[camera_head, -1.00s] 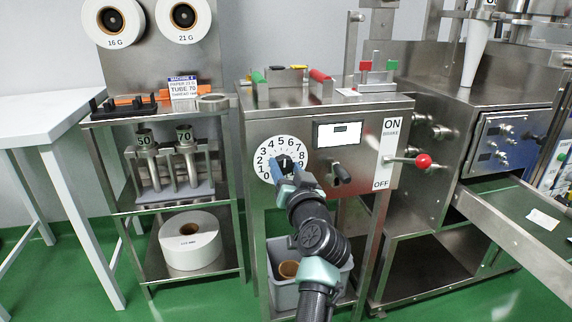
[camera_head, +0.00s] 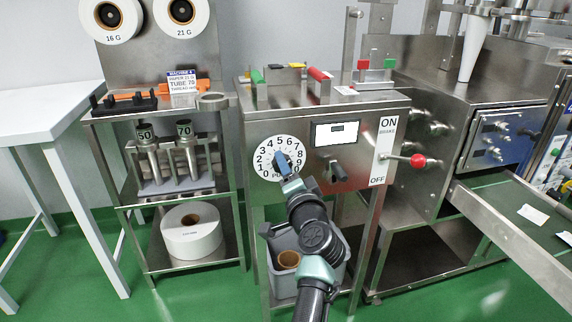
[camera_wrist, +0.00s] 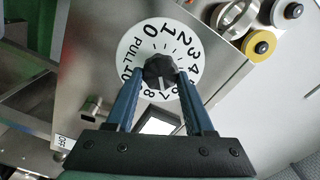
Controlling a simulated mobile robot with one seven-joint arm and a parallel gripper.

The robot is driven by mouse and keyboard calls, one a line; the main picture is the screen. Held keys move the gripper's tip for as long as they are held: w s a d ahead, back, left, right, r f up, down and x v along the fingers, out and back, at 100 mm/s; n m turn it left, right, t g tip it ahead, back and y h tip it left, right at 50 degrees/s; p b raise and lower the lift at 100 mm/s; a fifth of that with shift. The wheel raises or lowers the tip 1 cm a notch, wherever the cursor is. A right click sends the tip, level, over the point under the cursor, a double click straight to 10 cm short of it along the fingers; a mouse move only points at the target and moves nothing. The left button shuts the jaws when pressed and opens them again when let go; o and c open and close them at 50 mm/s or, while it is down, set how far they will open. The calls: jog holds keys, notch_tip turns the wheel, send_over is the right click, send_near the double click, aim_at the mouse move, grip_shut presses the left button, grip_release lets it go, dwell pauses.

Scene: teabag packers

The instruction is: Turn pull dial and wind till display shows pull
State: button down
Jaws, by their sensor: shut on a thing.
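The pull dial is a white numbered plate (camera_head: 265,158) on the front of the steel cabinet, with a dark knob at its centre. The wrist view shows the black knob (camera_wrist: 159,70) between the blue fingers of my gripper (camera_wrist: 160,82). In the head view my gripper (camera_head: 284,162) covers the knob. It is shut on the knob. The word PULL is printed at the rim beside 0 and 10. The display (camera_head: 336,133) is a white lit screen right of the dial; its text is too small to read. Below it is a dark crank handle (camera_head: 338,172).
A brake lever with a red ball (camera_head: 418,161) sticks out right of the crank, by an ON/OFF plate (camera_head: 384,152). A grey bin (camera_head: 318,282) stands below. A conveyor (camera_head: 505,215) is at right.

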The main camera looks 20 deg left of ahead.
jog(key=shift+f+m, duration=0.1)
jog(key=shift+m, duration=0.3)
jog(key=shift+c, duration=1.4)
grip_release()
jog(key=p+v, duration=0.3)
jog(key=v, duration=1)
